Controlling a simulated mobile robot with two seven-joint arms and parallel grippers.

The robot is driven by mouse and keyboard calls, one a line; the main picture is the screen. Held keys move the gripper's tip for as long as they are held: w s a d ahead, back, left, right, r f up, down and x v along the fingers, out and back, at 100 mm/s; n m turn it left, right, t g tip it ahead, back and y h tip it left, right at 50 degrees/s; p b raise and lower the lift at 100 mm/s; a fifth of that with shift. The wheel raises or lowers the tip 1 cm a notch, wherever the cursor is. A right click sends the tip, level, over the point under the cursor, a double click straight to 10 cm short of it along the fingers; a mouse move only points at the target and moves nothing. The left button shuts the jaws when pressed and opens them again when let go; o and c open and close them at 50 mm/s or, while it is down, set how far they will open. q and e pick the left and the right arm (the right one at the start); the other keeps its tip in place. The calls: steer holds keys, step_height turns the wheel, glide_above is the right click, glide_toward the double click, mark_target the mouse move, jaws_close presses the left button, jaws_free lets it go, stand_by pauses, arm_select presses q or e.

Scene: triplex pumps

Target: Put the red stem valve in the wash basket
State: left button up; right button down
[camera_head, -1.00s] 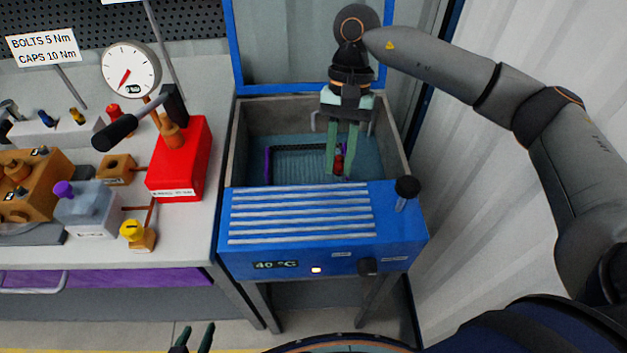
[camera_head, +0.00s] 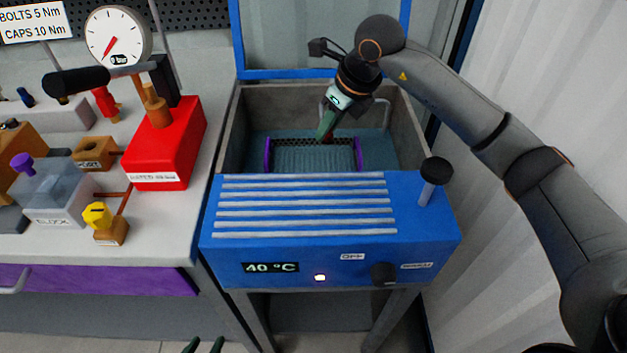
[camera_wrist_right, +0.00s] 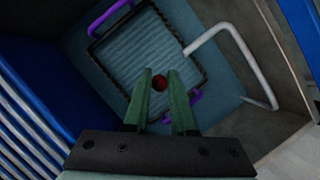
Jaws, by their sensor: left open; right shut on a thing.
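The red stem valve (camera_head: 329,137) is mostly hidden by my right gripper (camera_head: 325,132) in the head view. In the right wrist view the red valve (camera_wrist_right: 160,82) shows as a round red end between the green fingers (camera_wrist_right: 161,80). My right gripper is shut on it. It is tilted, with its tips by the back rim of the wash basket (camera_head: 310,158), a dark mesh tray with purple handles. In the wrist view the valve overlaps the basket floor (camera_wrist_right: 130,50); its height above it is unclear. My left gripper (camera_head: 204,346) is open and empty at the bottom edge.
The basket sits inside a blue washer (camera_head: 330,255) with grey walls and a raised lid. A bent metal pipe (camera_wrist_right: 235,50) stands beside the basket. A black knob (camera_head: 436,172) rises at the front right. The bench at left holds a red pump tester (camera_head: 165,145) and several parts.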

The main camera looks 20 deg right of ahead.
mark_target(332, 140)
step_height(332, 140, down, 6)
steer(key=shift+r+b, duration=0.2)
steer(key=shift+b, duration=0.15)
steer(key=shift+f, duration=0.55)
steer(key=shift+w+f+b, duration=0.1)
steer(key=shift+f+b, duration=0.2)
steer(key=shift+f, duration=1.35)
steer(key=shift+f, duration=0.15)
steer(key=c, duration=0.7)
jaws_free()
steer(key=shift+c, duration=0.2)
